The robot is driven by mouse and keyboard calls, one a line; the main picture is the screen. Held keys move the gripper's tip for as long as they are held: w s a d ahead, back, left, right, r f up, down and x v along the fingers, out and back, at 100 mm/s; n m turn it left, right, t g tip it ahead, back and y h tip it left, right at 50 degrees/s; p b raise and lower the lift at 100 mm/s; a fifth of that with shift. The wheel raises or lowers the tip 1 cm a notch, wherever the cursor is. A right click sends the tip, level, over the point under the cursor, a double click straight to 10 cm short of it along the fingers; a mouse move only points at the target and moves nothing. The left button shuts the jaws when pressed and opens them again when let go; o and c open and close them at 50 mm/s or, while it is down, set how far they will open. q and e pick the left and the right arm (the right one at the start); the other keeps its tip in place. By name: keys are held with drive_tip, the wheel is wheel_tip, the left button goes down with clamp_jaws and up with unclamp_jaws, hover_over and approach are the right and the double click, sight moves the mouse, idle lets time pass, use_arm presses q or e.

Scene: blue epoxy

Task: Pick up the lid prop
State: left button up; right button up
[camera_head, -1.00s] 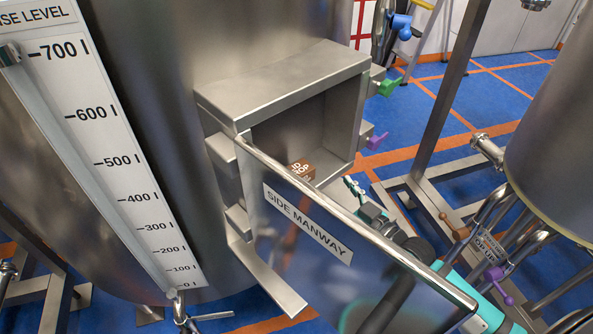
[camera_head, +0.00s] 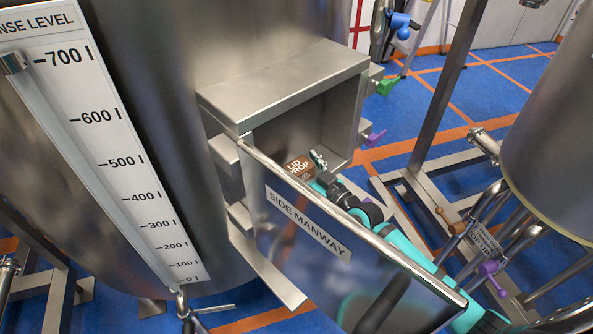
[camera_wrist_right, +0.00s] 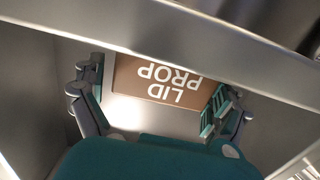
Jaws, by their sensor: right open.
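The lid prop (camera_head: 298,166) is a brown block with white lettering, inside the side manway box on the tank. It also shows in the right wrist view (camera_wrist_right: 165,82), where its lettering appears upside down. My right gripper (camera_head: 317,168) reaches into the box from the right, behind the open door. In the right wrist view, my right gripper (camera_wrist_right: 155,108) is open, with one finger on each side of the lid prop. The right finger is close to the block's end; I cannot tell whether it touches. My left gripper is not in view.
The side manway door (camera_head: 340,262) stands open in front of my right arm. The steel manway frame (camera_head: 290,86) closely surrounds the opening, and its edge crosses the top of the wrist view. Another steel vessel (camera_head: 550,140) stands at the right.

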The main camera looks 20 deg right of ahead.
drive_tip(key=shift+c, duration=0.3)
drive_tip(key=c, duration=1.1)
